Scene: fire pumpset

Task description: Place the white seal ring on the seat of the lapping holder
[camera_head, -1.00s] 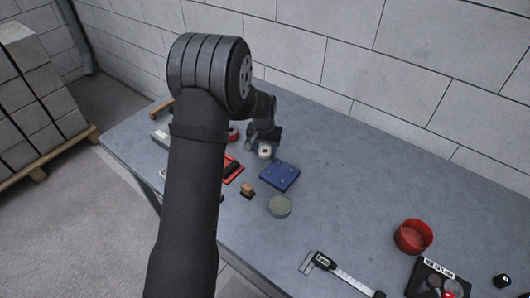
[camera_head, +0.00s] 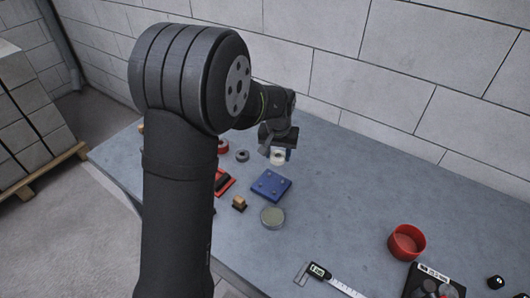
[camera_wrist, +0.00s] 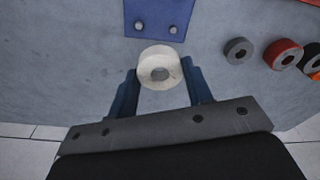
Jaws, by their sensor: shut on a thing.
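The white seal ring (camera_wrist: 157,56) sits between the two blue fingers of my gripper (camera_wrist: 160,78) in the wrist view. My gripper (camera_head: 278,153) is shut on it, and the ring also shows below the jaws in the head view (camera_head: 277,158). The ring appears held above the table, just behind a blue plate with several small studs (camera_head: 271,186). The plate also shows ahead of the ring in the wrist view (camera_wrist: 158,12). A round, pale greenish disc (camera_head: 272,217) lies in front of the plate. I cannot tell which piece is the lapping holder.
A grey ring (camera_head: 242,156) and a red ring (camera_head: 222,146) lie left of my gripper. A small wood-topped block (camera_head: 239,204) and a red-black item (camera_head: 222,183) stand near the plate. A red bowl (camera_head: 407,243), caliper (camera_head: 335,283) and black tray (camera_head: 435,283) are at right.

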